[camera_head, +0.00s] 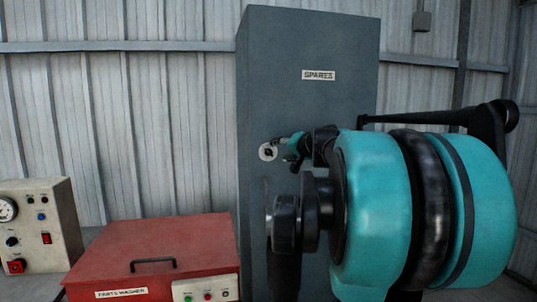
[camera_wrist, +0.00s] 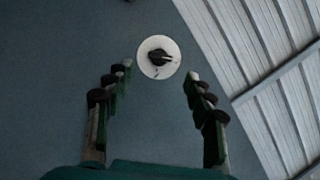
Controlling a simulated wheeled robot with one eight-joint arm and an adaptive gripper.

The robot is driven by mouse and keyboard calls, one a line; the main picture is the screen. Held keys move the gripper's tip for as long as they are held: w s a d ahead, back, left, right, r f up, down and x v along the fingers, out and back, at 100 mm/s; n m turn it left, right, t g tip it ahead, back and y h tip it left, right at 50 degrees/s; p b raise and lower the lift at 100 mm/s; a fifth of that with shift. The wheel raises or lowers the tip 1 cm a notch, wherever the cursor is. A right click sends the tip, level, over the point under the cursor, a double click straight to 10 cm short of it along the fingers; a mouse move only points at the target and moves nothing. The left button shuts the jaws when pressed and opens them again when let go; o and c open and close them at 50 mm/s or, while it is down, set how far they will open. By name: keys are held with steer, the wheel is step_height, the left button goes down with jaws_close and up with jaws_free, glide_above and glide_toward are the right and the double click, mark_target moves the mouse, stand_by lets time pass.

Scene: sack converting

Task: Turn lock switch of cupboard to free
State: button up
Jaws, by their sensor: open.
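The grey cupboard (camera_head: 280,60) stands upright with a "SPARES" label (camera_head: 318,75) on its front. Its lock switch (camera_head: 267,153) is a round pale plate with a dark knob, on the left part of the door. In the wrist view the lock switch (camera_wrist: 159,57) lies beyond the fingertips, roughly centred between them, with its dark knob pointing to the right. My gripper (camera_wrist: 158,70) is open and empty, its fingers spread on both sides of the plate. In the head view my gripper (camera_head: 283,145) is just right of the switch; contact cannot be told.
A beige control box (camera_head: 40,225) with a gauge is at the far left. A corrugated metal wall (camera_head: 170,90) is behind.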

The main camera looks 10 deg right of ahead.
mark_target(271, 153)
steer(key=x, duration=0.6)
steer(key=shift+w+a, duration=0.1)
steer(key=shift+w, duration=0.2)
steer(key=shift+c, duration=0.4)
steer(key=c, duration=1.1)
